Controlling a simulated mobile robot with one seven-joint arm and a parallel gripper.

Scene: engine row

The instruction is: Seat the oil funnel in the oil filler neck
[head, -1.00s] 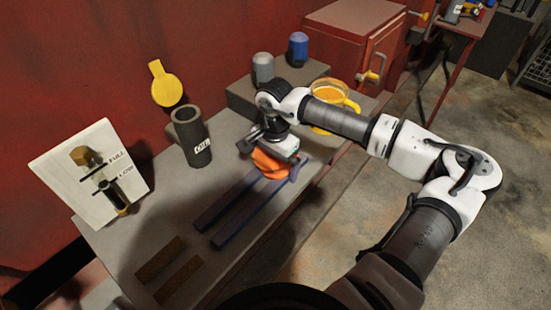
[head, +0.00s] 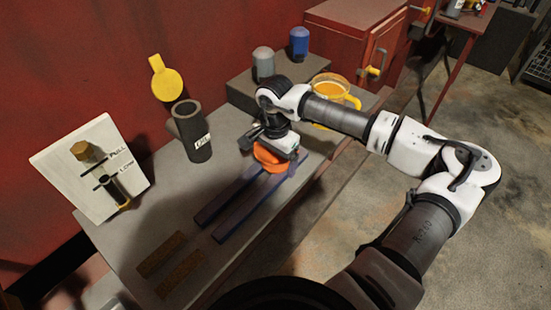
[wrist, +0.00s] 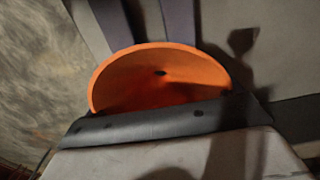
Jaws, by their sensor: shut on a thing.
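The oil funnel (head: 271,157) is orange and sits under my gripper (head: 277,150), over the far end of two blue rails. The wrist view looks into its wide mouth (wrist: 160,75), with a small dark hole inside. My gripper is shut on the funnel; the fingertips are mostly hidden. The oil filler neck (head: 193,134) is a dark upright tube with an open top and a white label, left of the gripper. A yellow cap (head: 166,83) shows above and behind it. The funnel is apart from the neck.
Blue rails (head: 240,200) and brown strips (head: 170,267) lie on the grey bench. A grey block (head: 240,95) with grey and blue bottles and a yellow-handled jug (head: 335,90) are behind the arm.

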